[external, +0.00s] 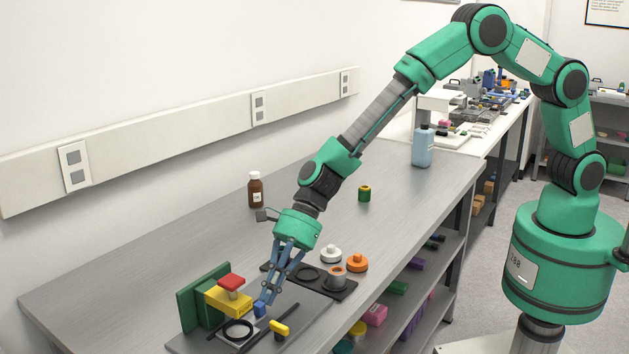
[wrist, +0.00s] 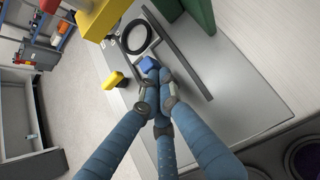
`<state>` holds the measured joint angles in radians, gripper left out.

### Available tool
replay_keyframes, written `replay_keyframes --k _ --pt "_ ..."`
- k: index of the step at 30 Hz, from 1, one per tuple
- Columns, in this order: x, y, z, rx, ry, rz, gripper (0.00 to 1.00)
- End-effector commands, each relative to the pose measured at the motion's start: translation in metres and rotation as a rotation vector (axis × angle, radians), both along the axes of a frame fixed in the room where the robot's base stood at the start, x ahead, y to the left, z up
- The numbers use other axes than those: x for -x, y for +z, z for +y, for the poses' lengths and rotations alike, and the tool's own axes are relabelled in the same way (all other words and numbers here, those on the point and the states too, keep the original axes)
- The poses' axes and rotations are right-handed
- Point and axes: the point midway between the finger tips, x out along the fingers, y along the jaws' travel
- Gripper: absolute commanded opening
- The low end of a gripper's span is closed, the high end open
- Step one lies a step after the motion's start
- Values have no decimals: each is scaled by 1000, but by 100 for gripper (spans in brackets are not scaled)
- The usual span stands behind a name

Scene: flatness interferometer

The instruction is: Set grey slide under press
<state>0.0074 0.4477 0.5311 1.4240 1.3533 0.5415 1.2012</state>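The grey slide (external: 222,335) carries a black ring (external: 238,331) and has a blue block (external: 260,309) at its edge. The press has a green upright (external: 196,298), a yellow arm (external: 228,302) and a red knob (external: 231,282). In the external view, the ring lies in front of the yellow arm. My gripper (external: 268,301) is low, with its fingertips right beside the blue block. In the wrist view, the fingertips (wrist: 157,74) are close together just behind the blue block (wrist: 149,63); contact is unclear. The ring (wrist: 139,38) lies beyond it, near the yellow press arm (wrist: 102,18).
A yellow block (external: 279,328) lies close to my gripper. A dark rail (wrist: 182,52) runs along the slide's track. A black tray (external: 342,292), white knob (external: 331,254) and orange knob (external: 357,262) are to the right. The bench's middle and back are mostly clear.

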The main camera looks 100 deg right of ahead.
Motion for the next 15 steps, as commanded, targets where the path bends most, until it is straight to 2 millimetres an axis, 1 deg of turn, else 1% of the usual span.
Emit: replay_keyframes --k 1,7,11,15 --pt "-5 8 4 -4 3 -12 0" --pt "-4 9 2 -3 2 -12 0" --pt "1 8 -2 -3 2 -12 0" --pt "11 6 -12 -2 1 -9 0"
